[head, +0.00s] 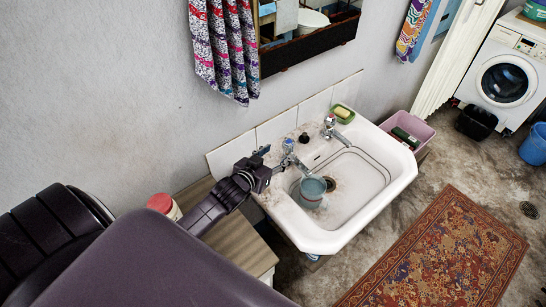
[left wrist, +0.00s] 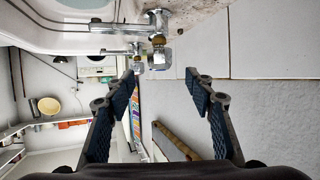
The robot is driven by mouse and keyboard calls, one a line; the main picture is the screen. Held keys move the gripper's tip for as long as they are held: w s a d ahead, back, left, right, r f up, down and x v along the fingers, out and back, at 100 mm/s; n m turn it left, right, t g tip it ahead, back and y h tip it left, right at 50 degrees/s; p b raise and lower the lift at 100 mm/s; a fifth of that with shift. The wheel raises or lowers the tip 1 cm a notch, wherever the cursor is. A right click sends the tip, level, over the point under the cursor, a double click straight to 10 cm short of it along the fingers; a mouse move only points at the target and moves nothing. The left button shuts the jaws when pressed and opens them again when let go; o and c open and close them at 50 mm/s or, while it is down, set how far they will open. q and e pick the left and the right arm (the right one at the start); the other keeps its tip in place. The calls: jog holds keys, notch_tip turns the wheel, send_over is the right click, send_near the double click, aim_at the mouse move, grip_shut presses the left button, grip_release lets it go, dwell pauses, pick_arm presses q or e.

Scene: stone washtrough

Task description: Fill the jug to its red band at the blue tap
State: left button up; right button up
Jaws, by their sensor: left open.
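A grey-blue jug (head: 312,191) stands in the white basin (head: 330,239), close to the spout of the left tap. Its red band and water level cannot be made out. The left tap (head: 288,147), with a bluish top, is on the basin's back ledge. My left gripper (head: 272,160) is open and empty just left of this tap, apart from it as far as I can tell. In the left wrist view my open fingers (left wrist: 162,80) point toward two chrome taps (left wrist: 157,27). The jug is not visible there. My right gripper is out of view.
A second tap (head: 330,128) and a green soap dish (head: 342,114) are on the ledge, with a dark stopper (head: 303,138) between the taps. A wooden cabinet (head: 240,243) with a red-lidded pot (head: 161,204) stands left. A patterned towel (head: 222,50) hangs above.

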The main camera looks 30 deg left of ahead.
pick_arm(q)
jog(key=shift+v, duration=1.05)
jog(key=shift+f, duration=0.1)
dwell(0.6)
